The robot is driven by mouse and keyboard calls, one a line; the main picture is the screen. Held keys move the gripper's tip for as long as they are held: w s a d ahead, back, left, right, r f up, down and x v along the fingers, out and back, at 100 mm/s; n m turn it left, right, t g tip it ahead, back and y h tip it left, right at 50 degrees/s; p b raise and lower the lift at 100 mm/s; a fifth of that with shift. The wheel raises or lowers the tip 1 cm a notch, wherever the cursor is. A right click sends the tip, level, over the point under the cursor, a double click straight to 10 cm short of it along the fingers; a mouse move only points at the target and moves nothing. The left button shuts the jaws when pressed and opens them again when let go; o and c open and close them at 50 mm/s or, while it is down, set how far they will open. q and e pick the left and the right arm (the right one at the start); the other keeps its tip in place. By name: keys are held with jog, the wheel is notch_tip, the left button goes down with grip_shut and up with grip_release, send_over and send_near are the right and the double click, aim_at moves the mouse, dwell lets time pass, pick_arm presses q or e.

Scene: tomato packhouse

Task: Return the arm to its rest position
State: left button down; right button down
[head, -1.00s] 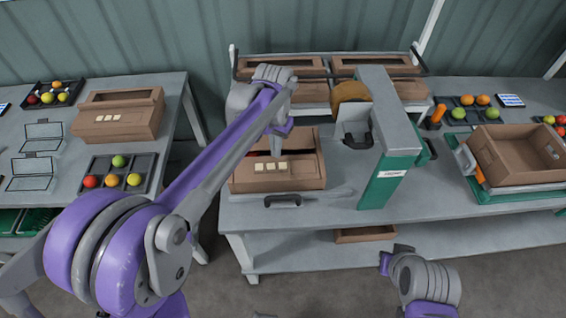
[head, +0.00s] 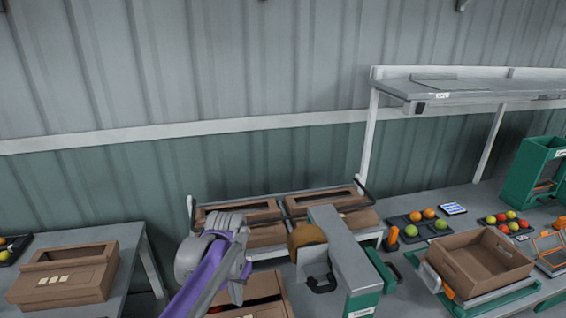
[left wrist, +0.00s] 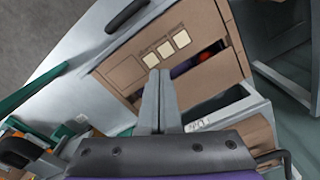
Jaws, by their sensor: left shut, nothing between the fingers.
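My left arm comes in from the bottom of the head view, its wrist bent over a brown cardboard box (head: 272,301) on the middle bench. In the left wrist view my left gripper (left wrist: 160,75) is shut with nothing between its fingers. Its fingertips point at the same box (left wrist: 206,88), which has three pale squares on its lid and a dark slot with something red and purple inside. I cannot tell whether the fingertips touch the box. My right gripper is out of view.
A grey and green machine (head: 340,258) with a brown roll stands right of my left wrist. Brown boxes (head: 240,215) stand on a rack behind it. An open carton (head: 482,262) and tomato trays (head: 418,224) are at right. Another box (head: 70,275) stands on the left bench.

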pick_arm(q)
jog(key=s+a+f+n+t, duration=0.1)
jog(key=s+a+f+t, duration=0.1)
jog(key=s, duration=0.8)
jog(key=s+a+f+n+t, duration=0.1)
jog(key=s+a+f+t, duration=0.1)
jog(key=s, duration=0.8)
jog(key=shift+f+n+t, duration=0.3)
jog(key=shift+f+t, duration=0.3)
jog(key=shift+t, duration=0.2)
